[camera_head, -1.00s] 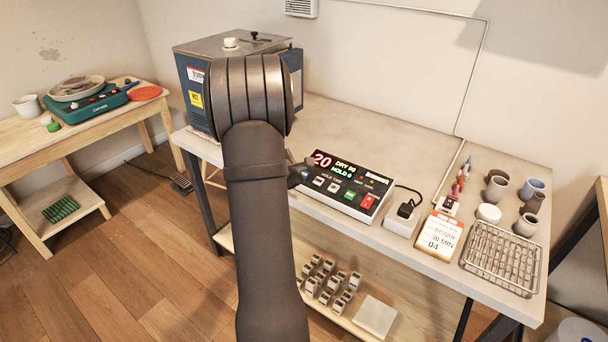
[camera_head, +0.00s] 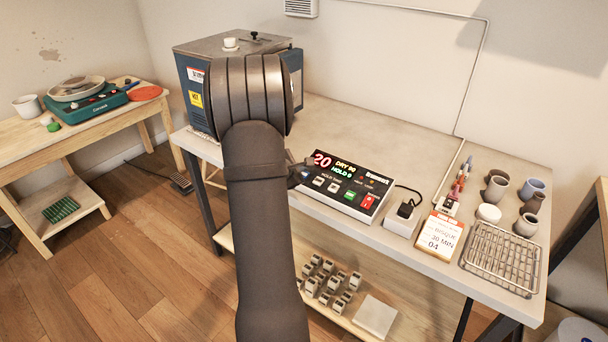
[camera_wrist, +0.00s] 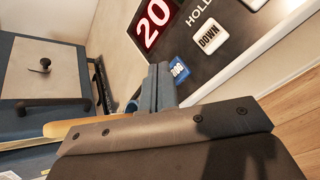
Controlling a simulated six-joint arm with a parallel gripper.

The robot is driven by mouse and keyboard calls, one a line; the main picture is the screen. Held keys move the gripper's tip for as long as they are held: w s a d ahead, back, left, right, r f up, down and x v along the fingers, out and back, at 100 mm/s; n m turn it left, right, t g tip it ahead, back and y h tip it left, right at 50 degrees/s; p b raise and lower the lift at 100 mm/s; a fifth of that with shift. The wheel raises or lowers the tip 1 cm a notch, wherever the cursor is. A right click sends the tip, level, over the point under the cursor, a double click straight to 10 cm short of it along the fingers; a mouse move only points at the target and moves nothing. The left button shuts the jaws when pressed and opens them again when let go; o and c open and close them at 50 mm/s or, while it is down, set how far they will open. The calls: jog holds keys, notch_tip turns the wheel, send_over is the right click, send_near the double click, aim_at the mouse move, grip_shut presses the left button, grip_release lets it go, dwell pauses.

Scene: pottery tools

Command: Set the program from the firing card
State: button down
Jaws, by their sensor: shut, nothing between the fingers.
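The kiln controller (camera_head: 349,206) lies on the bench with a lit display (camera_head: 334,164) that reads 20 in red, with DRY and HOLD 0 lines beside it. Below are white hold-time buttons, a green button (camera_head: 350,195) and a red switch (camera_head: 367,201). The firing card (camera_head: 440,237) stands to the right and reads BISQUE, 30 MIN, 04. My gripper (camera_head: 307,170) is shut and empty at the controller's left end, partly hidden by my arm. In the wrist view, its fingertips (camera_wrist: 166,77) are beside a blue button (camera_wrist: 179,69); I cannot tell whether they touch it.
The blue kiln (camera_head: 190,85) stands behind my arm. A black plug and white socket box (camera_head: 401,222) sit between controller and card. A wire rack (camera_head: 502,262), small pots (camera_head: 496,189) and a white jar (camera_head: 488,213) are at right. The bench behind the controller is clear.

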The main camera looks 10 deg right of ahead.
jog(key=shift+f, duration=0.15)
dwell(0.6)
jog(key=shift+d+f, duration=0.1)
jog(key=shift+f, duration=0.2)
jog(key=shift+w+f, duration=0.1)
jog(key=shift+f, duration=0.25)
dwell(0.8)
jog(key=shift+r, duration=0.8)
jog(key=shift+s+a+r, duration=0.2)
jog(key=shift+r, duration=0.6)
jog(key=shift+s+a+r, duration=0.15)
jog(key=shift+r, duration=0.65)
jog(key=shift+s+a+r, duration=0.2)
jog(key=shift+r, duration=0.6)
jog(key=shift+f, duration=0.1)
